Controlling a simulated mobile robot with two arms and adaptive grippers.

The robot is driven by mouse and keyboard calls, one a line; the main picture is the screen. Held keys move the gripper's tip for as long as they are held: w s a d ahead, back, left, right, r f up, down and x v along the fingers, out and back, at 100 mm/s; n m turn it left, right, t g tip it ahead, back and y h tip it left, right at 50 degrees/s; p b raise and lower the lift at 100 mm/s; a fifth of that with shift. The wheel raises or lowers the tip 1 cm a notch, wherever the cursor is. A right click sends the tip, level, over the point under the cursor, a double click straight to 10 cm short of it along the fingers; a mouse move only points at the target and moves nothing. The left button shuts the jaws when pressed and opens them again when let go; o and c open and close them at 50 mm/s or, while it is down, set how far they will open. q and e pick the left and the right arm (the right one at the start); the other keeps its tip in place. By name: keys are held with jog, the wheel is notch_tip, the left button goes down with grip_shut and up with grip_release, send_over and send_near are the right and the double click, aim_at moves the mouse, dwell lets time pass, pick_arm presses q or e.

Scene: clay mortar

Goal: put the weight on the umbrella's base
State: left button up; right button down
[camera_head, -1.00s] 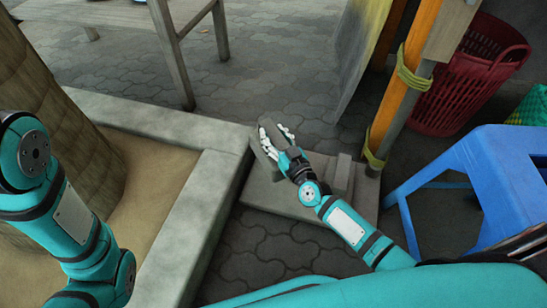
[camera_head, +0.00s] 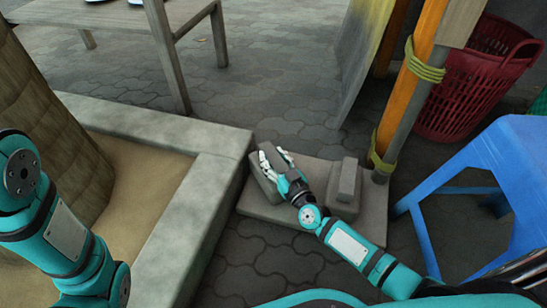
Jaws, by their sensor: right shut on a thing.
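The weight, a grey block (camera_head: 262,182), is in my right gripper (camera_head: 276,160), which is shut on it. The umbrella's base, a flat grey slab (camera_head: 314,174), lies on the paving beside the orange and grey pole. The held weight is over the left end of the slab, close to its surface; I cannot tell whether it touches. A second grey block (camera_head: 346,186) sits on the right part of the slab, apart from the held one. My left arm shows at the left edge, but its gripper is out of view.
A low concrete curb (camera_head: 206,185) runs left of the slab around sand and a trunk (camera_head: 45,130). A pole (camera_head: 408,100) with rope stands at the slab's right. A blue stool (camera_head: 510,165) and red basket (camera_head: 465,85) are farther right. A bench (camera_head: 175,45) stands behind.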

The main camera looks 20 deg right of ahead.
jog(key=shift+w+r, duration=0.15)
jog(key=shift+r, duration=0.35)
jog(key=c, duration=1.2)
grip_release()
jog(key=shift+f, duration=0.55)
jog(key=o, duration=0.5)
jog(key=shift+r, duration=0.1)
jog(key=shift+c, duration=0.2)
jog(key=shift+s, duration=0.2)
